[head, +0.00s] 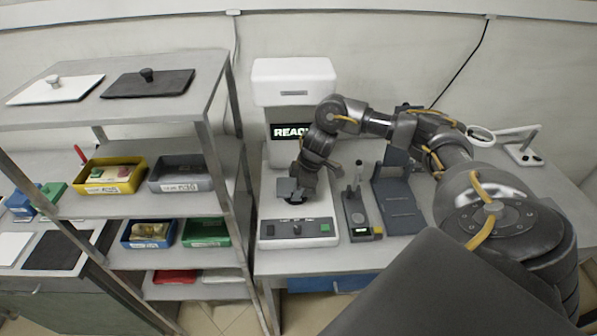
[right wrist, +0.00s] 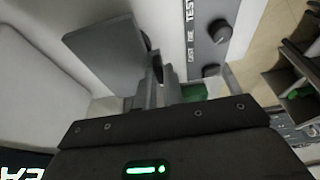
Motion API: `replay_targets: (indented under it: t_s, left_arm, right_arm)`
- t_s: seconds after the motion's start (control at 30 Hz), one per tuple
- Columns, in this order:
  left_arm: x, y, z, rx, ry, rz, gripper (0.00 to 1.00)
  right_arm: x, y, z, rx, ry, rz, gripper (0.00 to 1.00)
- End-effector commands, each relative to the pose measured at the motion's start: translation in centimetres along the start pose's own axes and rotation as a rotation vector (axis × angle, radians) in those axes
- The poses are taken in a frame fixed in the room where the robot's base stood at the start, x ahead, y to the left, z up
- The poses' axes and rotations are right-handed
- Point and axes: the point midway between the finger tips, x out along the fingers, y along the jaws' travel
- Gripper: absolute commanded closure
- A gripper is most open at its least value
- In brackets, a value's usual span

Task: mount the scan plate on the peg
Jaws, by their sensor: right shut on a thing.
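The scan plate is a small flat grey square (head: 286,188), held over the bed of the white machine (head: 298,229). It also shows as a grey panel (right wrist: 105,52) in the right wrist view. My right gripper (head: 302,190) reaches down from the right and is shut on the plate at its edge; its fingers (right wrist: 158,90) show in the wrist view. I cannot make out the peg with certainty; the gripper and plate cover part of the machine bed. I cannot tell whether the plate touches anything below. My left gripper is not in view.
The machine's screen (head: 291,131) reads "READY", partly hidden by my arm. A small dark device (head: 357,217) and a grey angled stand (head: 399,205) are right of it. A shelf rack (head: 140,205) with colored bins stands left.

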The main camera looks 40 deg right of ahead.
Motion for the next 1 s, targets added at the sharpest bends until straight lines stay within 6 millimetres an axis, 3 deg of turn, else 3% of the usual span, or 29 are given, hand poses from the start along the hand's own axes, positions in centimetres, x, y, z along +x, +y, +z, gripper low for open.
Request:
replay_targets:
  t_s: [0.63, 0.67, 0.83, 1.0]
  left_arm:
    - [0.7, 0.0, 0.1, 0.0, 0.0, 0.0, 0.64]
    - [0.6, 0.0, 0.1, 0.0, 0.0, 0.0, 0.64]
    - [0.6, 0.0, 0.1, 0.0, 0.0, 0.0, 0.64]
    - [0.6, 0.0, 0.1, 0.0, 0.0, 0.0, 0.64]
  right_arm:
    - [1.6, 0.0, 0.5, 0.0, 0.001, 0.001, 1.0]
    - [1.5, 0.0, 0.4, 0.0, 0.001, 0.001, 0.87]
    - [1.5, 0.0, 0.4, 0.0, 0.001, 0.001, 0.65]
    - [1.5, 0.0, 0.5, 0.0, 0.0, 0.0, 0.65]
